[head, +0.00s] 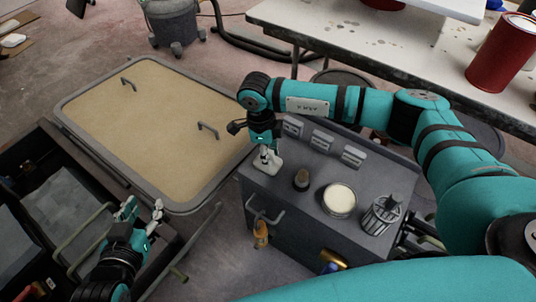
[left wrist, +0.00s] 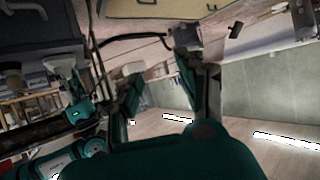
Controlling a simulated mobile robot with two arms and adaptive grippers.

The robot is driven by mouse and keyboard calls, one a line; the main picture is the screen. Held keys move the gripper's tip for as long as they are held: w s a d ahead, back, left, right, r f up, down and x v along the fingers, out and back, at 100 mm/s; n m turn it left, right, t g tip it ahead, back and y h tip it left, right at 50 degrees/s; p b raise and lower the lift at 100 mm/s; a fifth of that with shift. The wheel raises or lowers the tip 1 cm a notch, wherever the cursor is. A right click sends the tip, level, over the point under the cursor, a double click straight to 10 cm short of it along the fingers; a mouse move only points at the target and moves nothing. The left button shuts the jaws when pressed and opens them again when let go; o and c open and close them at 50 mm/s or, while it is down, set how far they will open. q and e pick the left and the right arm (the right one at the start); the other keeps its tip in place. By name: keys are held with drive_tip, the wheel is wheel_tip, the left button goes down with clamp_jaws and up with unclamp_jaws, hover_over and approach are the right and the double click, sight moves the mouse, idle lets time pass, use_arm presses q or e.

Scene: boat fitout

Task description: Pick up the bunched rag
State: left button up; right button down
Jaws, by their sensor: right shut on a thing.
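An off-white bunched rag (head: 272,165) sits at the left end of the grey cabinet top (head: 315,205) in the head view. My right gripper (head: 265,154) points down over it and is shut on it; the rag is still at or very near the surface. The fingers hide part of the rag. My left gripper (head: 142,211) is open and empty at lower left, apart from the cabinet. Its spread fingers also show in the left wrist view (left wrist: 158,85). I cannot make out the rag in that view.
A dark pot (head: 301,180), a cream-topped tin (head: 340,200) and a grey caged object (head: 381,214) stand on the cabinet to the right. Grey holders (head: 321,141) line its back edge. A framed tan panel (head: 150,130) with handles lies left. A table (head: 330,36) stands behind.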

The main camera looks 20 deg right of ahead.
sight(269, 152)
wheel_tip(269, 152, up, 4)
drive_tip(key=shift+f+p, duration=0.2)
drive_tip(key=shift+p, duration=0.3)
use_arm(q)
drive_tip(key=s+a+f+g+y+p, duration=0.1)
drive_tip(key=s+a+f+g, duration=0.1)
drive_tip(key=s+f+g, duration=0.2)
drive_tip(key=s+a+f+g+y+p, duration=0.1)
drive_tip(key=s+a+f+g, duration=0.1)
drive_tip(key=s, duration=0.7)
drive_tip(key=f+g, duration=0.1)
drive_tip(key=g, duration=0.1)
drive_tip(key=shift+s+a+f+g, duration=0.15)
drive_tip(key=shift+a+f+g, duration=0.2)
drive_tip(key=shift+a+g, duration=0.05)
use_arm(e)
drive_tip(key=s+a, duration=0.3)
drive_tip(key=s, duration=0.4)
drive_tip(key=s+a+r, duration=0.1)
drive_tip(key=s+a, duration=0.3)
drive_tip(key=s, duration=0.3)
drive_tip(key=shift+a, duration=0.2)
drive_tip(key=shift+s, duration=0.1)
